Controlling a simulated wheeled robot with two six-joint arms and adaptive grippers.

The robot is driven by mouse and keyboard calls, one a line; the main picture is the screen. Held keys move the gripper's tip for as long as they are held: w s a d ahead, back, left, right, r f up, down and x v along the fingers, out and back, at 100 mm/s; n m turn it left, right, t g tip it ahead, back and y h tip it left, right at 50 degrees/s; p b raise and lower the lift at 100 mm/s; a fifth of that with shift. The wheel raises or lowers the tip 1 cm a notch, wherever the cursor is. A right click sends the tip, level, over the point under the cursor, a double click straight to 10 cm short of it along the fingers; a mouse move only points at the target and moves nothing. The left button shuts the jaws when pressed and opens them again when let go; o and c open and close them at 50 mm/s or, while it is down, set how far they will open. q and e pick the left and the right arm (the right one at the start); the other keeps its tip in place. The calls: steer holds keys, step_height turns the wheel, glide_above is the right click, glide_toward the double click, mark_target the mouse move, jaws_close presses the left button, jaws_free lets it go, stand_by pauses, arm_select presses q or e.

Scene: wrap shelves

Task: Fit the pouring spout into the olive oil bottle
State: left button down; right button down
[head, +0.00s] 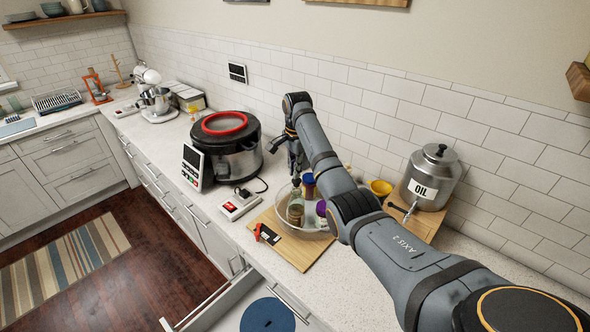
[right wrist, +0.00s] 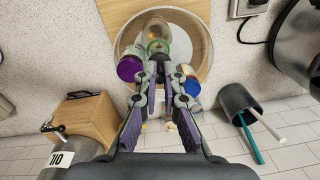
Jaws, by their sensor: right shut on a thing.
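The olive oil bottle (head: 295,211) stands upright, clear glass with dark yellowish oil low in it, in a round clear-walled tray (head: 318,234). In the right wrist view the bottle (right wrist: 155,27) is just beyond my fingertips. My right gripper (head: 297,160) points down above the bottle; in the wrist view its fingertips (right wrist: 160,68) are close together. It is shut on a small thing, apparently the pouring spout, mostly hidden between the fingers. I cannot tell whether this touches the bottle mouth. My left gripper is not in view.
A purple-lidded jar (right wrist: 130,68) and a blue-lidded jar (right wrist: 191,87) stand close beside the bottle. A wooden board (head: 300,254) lies under the tray. A large cooker (head: 234,160) stands left, and an oil dispenser (head: 434,170) stands right on a wooden box.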

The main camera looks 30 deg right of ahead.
mark_target(296, 182)
steer(key=shift+f, duration=1.3)
steer(key=c, duration=1.4)
jaws_free()
steer(key=r, duration=0.7)
steer(key=shift+s+r, duration=0.2)
steer(key=shift+r, duration=0.05)
